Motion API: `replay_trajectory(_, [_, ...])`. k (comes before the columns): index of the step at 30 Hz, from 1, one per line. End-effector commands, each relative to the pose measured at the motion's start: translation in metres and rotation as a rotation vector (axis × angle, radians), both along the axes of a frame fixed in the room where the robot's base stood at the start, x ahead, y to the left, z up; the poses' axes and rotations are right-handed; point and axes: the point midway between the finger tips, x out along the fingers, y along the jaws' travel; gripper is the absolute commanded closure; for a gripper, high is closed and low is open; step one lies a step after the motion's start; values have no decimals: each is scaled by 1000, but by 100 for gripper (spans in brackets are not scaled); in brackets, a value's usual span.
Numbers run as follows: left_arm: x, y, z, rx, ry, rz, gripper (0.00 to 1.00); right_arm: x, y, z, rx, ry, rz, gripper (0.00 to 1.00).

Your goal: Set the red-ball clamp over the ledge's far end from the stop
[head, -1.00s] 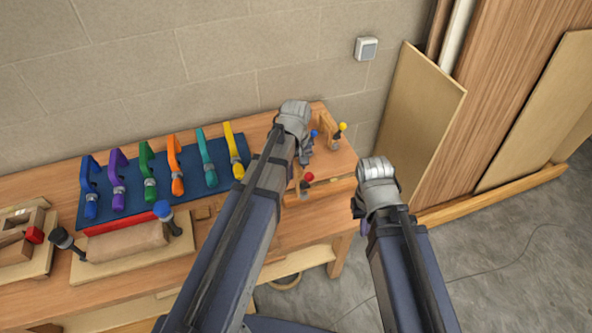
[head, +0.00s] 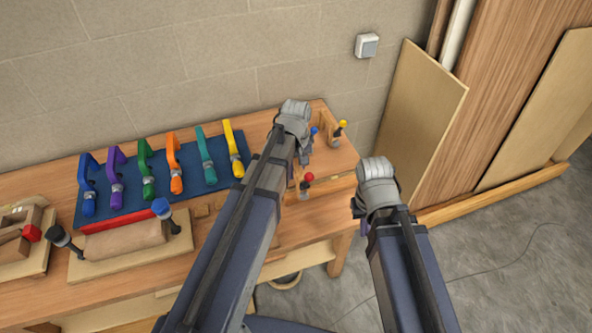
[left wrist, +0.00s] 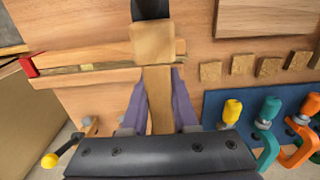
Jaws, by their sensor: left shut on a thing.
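My left gripper (left wrist: 157,105) has its purple fingers shut on the wooden body of the red-ball clamp (left wrist: 153,42). In the head view the clamp's red ball (head: 308,177) shows beside my left arm, above the bench front. The ledge (left wrist: 95,75) is a wooden strip, with the red stop (left wrist: 28,66) at its left end in the left wrist view. The clamp's block lies across the ledge near the opposite end; whether it touches is unclear. My left gripper (head: 303,155) is largely hidden in the head view. My right gripper (head: 362,222) hangs right of the bench, fingers mostly hidden.
A yellow-ball clamp (head: 340,130) and a blue-ball clamp (head: 314,133) stand at the bench's right end. A blue rack (head: 225,180) with several coloured clamps lies to the left. A board with a curved wooden piece (head: 125,240) is in front of it.

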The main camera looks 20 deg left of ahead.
Motion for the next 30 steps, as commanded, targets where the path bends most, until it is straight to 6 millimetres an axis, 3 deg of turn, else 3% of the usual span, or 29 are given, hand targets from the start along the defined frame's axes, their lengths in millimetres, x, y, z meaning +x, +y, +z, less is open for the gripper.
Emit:
replay_trajectory(21, [0,0,-36,0,0,0,100,0,0,-36,0,0,-1,100])
replay_trajectory(30, [0,0,-41,0,0,0,100,0,0,-41,0,0,-1,100])
